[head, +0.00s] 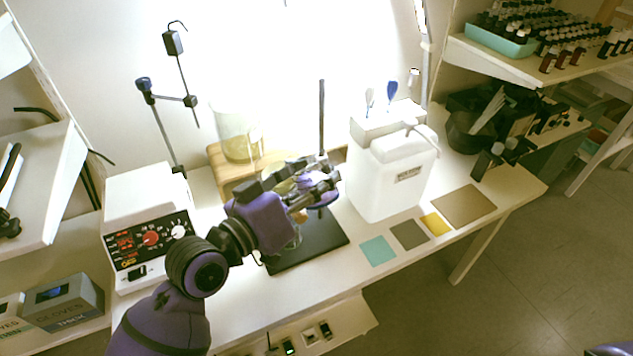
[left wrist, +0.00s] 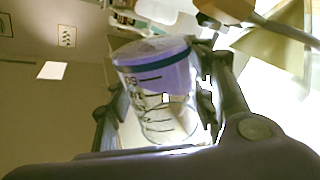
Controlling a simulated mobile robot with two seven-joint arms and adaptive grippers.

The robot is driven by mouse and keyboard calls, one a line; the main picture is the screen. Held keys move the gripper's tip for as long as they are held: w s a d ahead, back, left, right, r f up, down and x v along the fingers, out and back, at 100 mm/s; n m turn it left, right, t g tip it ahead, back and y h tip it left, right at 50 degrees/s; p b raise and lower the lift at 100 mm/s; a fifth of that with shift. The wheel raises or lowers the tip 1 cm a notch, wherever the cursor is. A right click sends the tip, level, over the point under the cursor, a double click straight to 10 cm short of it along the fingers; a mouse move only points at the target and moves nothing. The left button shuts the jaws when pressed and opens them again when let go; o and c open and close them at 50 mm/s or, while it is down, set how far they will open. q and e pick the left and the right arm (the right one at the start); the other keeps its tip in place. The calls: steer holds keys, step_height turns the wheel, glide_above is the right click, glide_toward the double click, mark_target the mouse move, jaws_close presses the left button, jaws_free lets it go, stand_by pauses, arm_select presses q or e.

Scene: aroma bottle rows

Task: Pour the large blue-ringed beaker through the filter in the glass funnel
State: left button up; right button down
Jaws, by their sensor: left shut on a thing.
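My left gripper (head: 318,183) is shut on a clear beaker with a blue ring and dark marks. The left wrist view shows this blue-ringed beaker (left wrist: 158,88) between the two fingers, looking tilted, with a lavender tint inside. In the head view the fingers and arm hide much of it, over the black stand base (head: 325,243). A pale round glass shape (head: 275,165), perhaps the funnel, shows just behind the gripper. I cannot make out the filter or whether liquid is flowing.
A large glass vessel (head: 238,132) stands on a wooden block (head: 218,160) behind my arm. A white jug (head: 392,180) stands close on the right. A control box (head: 150,235) is on the left. Colored squares (head: 379,250) lie along the front edge.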

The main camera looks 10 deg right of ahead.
arm_select(q)
steer(key=shift+w+a+r+n, duration=0.15)
steer(key=shift+r+n, duration=0.15)
steer(key=shift+w+a+r+n, duration=0.15)
steer(key=shift+w+r+n, duration=0.1)
steer(key=shift+n, duration=0.15)
steer(key=shift+w+f+n, duration=0.1)
steer(key=shift+f+n, duration=0.25)
steer(key=shift+n, duration=0.35)
steer(key=shift+r+n+g+p, duration=0.3)
steer(key=shift+r+n+p, duration=0.3)
steer(key=shift+n+p, duration=0.2)
steer(key=shift+r+n+p, duration=0.45)
steer(key=shift+r+n, duration=0.05)
steer(key=shift+n, duration=0.3)
steer(key=shift+f, duration=0.2)
arm_select(e)
steer(key=shift+w+a+r, duration=0.2)
steer(key=shift+a+r, duration=0.05)
steer(key=shift+r, duration=0.35)
steer(key=shift+w+a+r, duration=0.2)
steer(key=shift+r, duration=0.35)
arm_select(q)
steer(key=shift+r, duration=0.1)
arm_select(e)
steer(key=shift+w+d+r, duration=0.15)
steer(key=shift+d, duration=0.05)
steer(key=shift+w+a+r, duration=0.2)
steer(key=shift+w+r, duration=0.2)
steer(key=shift+r, duration=0.05)
